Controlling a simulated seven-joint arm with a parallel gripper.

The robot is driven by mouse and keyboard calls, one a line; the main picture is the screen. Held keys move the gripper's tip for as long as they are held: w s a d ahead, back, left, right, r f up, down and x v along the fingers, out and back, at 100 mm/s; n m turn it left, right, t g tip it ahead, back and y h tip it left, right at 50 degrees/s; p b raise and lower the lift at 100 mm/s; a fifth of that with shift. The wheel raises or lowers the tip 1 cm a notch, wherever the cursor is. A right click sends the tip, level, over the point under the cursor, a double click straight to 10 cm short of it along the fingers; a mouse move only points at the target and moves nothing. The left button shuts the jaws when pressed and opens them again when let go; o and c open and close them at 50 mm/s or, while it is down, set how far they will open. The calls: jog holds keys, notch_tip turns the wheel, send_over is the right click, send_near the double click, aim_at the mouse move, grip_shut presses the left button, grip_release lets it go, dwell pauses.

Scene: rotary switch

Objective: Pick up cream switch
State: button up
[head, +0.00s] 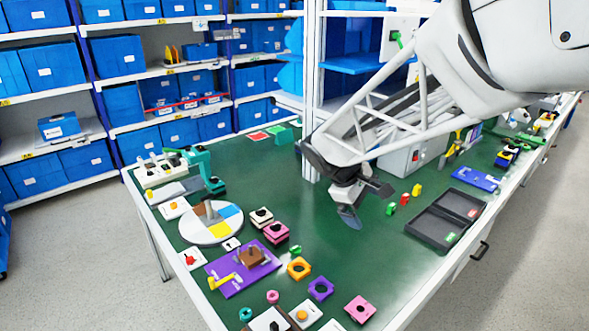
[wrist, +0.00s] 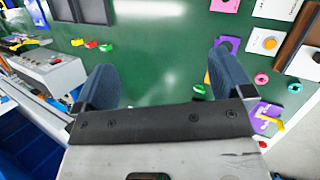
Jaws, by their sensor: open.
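The cream switch (head: 261,216) is a small square block with a dark round knob. It sits on the green table in the head view, just behind a pink switch (head: 276,232) with a similar dark knob. I cannot make out the cream switch in the wrist view. My gripper (head: 364,203) hangs above the table, well to the right of the switch. Its two blue-grey fingers are spread with nothing between them, as the wrist view also shows (wrist: 162,85).
A round multicoloured disc (head: 211,222) and a purple plate (head: 243,266) lie near the switch. Orange (head: 299,268) and purple blocks lie in front. A black tray (head: 446,218) is at right. Green table is bare between the switch and my gripper.

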jog(key=w+a+f+n+t+h, duration=0.1)
jog(key=w+a+f+n+h, duration=0.1)
jog(key=w+a+f+n, duration=0.45)
jog(key=n+t+h, duration=0.2)
jog(key=n+t, duration=0.2)
jog(key=n, duration=0.2)
send_over(262, 218)
jog(key=s+d, duration=0.5)
jog(key=s, duration=0.1)
jog(key=shift+m, duration=0.25)
jog(key=f, duration=1.1)
jog(key=shift+w+a, duration=0.15)
jog(key=shift+w, duration=0.05)
jog(key=a+f+n+t, duration=0.1)
jog(key=a+f, duration=0.1)
jog(key=a, duration=0.1)
jog(key=w+a+f+n+t, duration=0.1)
jog(key=a+f, duration=0.2)
jog(key=a, duration=0.1)
jog(key=w+a+f+n+t, duration=0.1)
jog(key=a+f+n, duration=0.1)
jog(key=a+f, duration=0.1)
jog(key=shift+w+a+f, duration=0.15)
jog(key=shift+w+f, duration=0.05)
jog(key=shift+f, duration=0.05)
jog(key=shift+x, duration=1.3)
jog(key=shift+x, duration=2.6)
